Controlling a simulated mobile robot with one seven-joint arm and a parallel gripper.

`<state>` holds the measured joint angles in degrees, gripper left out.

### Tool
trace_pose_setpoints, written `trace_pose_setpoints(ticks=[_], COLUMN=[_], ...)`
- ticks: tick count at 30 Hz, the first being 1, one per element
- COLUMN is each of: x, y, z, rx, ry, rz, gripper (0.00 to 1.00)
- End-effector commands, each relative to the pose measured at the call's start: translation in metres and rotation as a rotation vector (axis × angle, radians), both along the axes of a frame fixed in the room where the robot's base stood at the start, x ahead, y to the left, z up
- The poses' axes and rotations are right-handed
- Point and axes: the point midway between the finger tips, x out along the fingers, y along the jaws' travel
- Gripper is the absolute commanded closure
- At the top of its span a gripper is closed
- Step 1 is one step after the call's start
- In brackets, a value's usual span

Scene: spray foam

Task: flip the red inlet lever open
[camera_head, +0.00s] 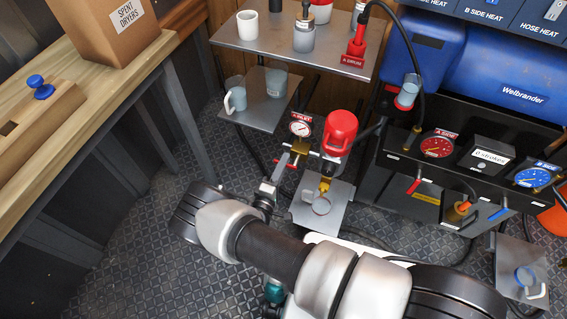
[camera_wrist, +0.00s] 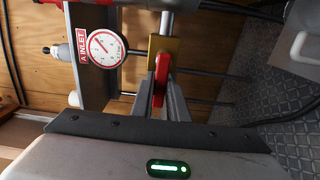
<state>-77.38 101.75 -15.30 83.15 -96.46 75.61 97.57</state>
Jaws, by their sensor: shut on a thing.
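The red inlet lever (camera_wrist: 161,78) sits at the brass valve block (camera_wrist: 168,45) in the wrist view. My gripper (camera_wrist: 164,92) is shut on the lever, one finger on each side of it. The round white gauge with the A INLET tag (camera_wrist: 105,48) is just left of the valve. In the head view, the gauge (camera_head: 300,128) stands above the brass valve (camera_head: 299,147), and the red lever (camera_head: 282,161) shows at its lower left. My gripper (camera_head: 272,184) reaches up to it from below; its fingertips are small and hard to make out there.
A red-topped pump (camera_head: 340,133) stands close to the right of the valve. A small shelf with a mug (camera_head: 236,98) is at the upper left of it. The black gauge panel (camera_head: 470,165) is farther right. The floor (camera_head: 130,240) at left is clear.

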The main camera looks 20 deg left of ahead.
Motion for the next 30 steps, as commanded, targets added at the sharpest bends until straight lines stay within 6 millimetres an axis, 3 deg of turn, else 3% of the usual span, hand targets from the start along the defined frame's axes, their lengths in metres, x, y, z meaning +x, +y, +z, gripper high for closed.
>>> trace_pose_setpoints(ticks=[9,10,13,23,30], x=[-0.001,-0.001,-0.001,-0.002,-0.037], y=[0.001,0.001,0.001,0.001,0.004], z=[0.0,0.0,0.0,0.0,0.001], rx=[0.005,0.005,0.004,0.002,0.0], ry=[0.001,0.001,0.001,0.0,0.002], rz=[0.001,0.001,0.002,0.001,0.005], gripper=[1.0,0.83,0.67,0.67,0.67])
